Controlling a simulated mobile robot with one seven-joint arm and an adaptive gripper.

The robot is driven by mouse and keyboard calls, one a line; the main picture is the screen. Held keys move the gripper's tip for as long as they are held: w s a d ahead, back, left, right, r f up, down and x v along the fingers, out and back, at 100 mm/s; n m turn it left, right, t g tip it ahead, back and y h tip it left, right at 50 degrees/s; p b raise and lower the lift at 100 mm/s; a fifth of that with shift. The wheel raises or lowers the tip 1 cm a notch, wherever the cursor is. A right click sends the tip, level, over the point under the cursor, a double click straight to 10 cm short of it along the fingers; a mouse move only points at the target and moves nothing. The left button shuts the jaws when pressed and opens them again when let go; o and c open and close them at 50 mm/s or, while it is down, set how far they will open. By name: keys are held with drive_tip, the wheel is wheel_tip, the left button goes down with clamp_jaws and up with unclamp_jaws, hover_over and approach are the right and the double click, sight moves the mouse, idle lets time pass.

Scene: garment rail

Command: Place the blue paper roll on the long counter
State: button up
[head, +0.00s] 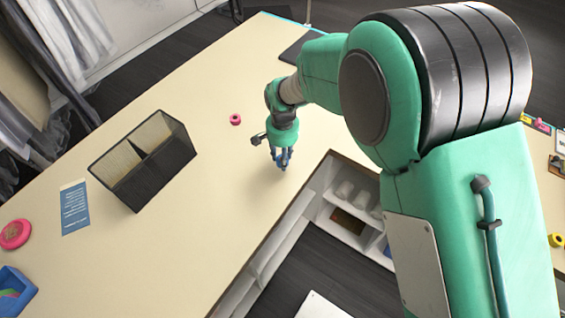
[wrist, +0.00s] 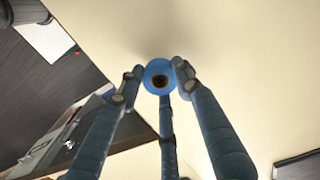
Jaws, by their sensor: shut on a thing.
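In the wrist view, the blue paper roll (wrist: 148,75) sits between the fingers of my gripper (wrist: 158,82), with its dark round core facing the camera. My gripper is shut on it. In the head view, my gripper (head: 282,161) hangs above the long cream counter (head: 220,190), near its inner edge. The roll is too small and covered by the fingers to make out clearly there. The cream counter surface (wrist: 230,50) also shows behind the roll in the wrist view. I cannot tell how far the roll is above it.
A black two-part mesh organizer (head: 150,175) stands left of my gripper. A small pink roll (head: 235,119) lies behind it. A blue card (head: 74,207), a pink disc (head: 15,234) and a blue tray (head: 14,288) are at the far left. Counter around my gripper is clear; open shelves (head: 345,205) lie below its edge.

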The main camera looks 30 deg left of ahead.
drive_tip(key=shift+f, duration=1.65)
drive_tip(key=shift+f, duration=0.15)
drive_tip(key=o, duration=1)
wheel_tip(320, 180, up, 12)
drive_tip(key=shift+r+p, duration=0.2)
drive_tip(key=shift+p, duration=0.2)
